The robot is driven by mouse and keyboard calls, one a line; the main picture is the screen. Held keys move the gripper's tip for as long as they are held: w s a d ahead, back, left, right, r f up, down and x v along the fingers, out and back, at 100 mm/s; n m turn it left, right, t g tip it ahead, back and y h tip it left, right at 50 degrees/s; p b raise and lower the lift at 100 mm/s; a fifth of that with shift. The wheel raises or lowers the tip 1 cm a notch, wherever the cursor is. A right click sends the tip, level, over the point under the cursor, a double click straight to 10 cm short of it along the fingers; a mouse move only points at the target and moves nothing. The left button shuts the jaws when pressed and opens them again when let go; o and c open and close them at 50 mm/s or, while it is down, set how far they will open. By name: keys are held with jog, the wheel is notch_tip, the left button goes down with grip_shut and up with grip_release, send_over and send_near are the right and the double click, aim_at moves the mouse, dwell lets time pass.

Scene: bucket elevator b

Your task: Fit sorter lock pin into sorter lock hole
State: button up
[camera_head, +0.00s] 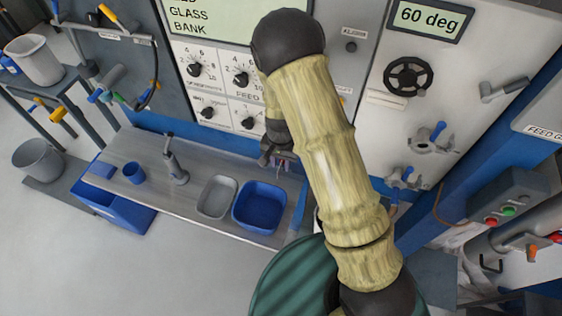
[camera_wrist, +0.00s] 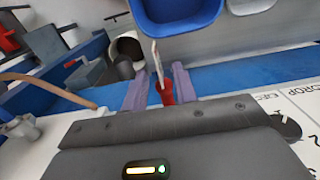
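My gripper (camera_wrist: 160,88) shows in the wrist view as two purple fingers on either side of a small red piece (camera_wrist: 166,94) with a thin pale shaft (camera_wrist: 157,58) pointing away past the fingertips. This looks like the sorter lock pin, held between the fingers, though the contact is hard to make out. In the head view my gripper (camera_head: 281,164) hangs close to the panel front, above the shelf's right end, with a speck of red between its fingers. My arm covers part of the panel there. I cannot make out the sorter lock hole in either view.
A blue tray (camera_head: 260,206) and a grey tray (camera_head: 217,196) stand on the grey shelf (camera_head: 140,197), with a blue cup (camera_head: 134,173) further left. A green drum (camera_head: 292,281) stands below my arm. Dials and a black handwheel (camera_head: 409,77) project from the panel.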

jog(key=shift+f, duration=0.5)
grip_shut()
jog(key=shift+s+a, duration=0.3)
jog(key=shift+s, duration=0.3)
dwell(0.8)
jog(key=shift+s, duration=0.15)
jog(key=shift+s+a, duration=0.3)
jog(key=shift+s, duration=0.45)
jog(key=shift+s+a, duration=0.3)
jog(key=shift+s, duration=0.5)
jog(key=shift+s+a, duration=0.3)
jog(key=shift+s, duration=0.45)
jog(key=shift+s, duration=0.15)
jog(key=shift+s+a+b, duration=0.2)
jog(key=shift+s+a, duration=0.15)
jog(key=shift+s, duration=0.55)
jog(key=shift+s+a+b, duration=0.15)
jog(key=shift+s+a, duration=0.2)
jog(key=shift+s, duration=0.55)
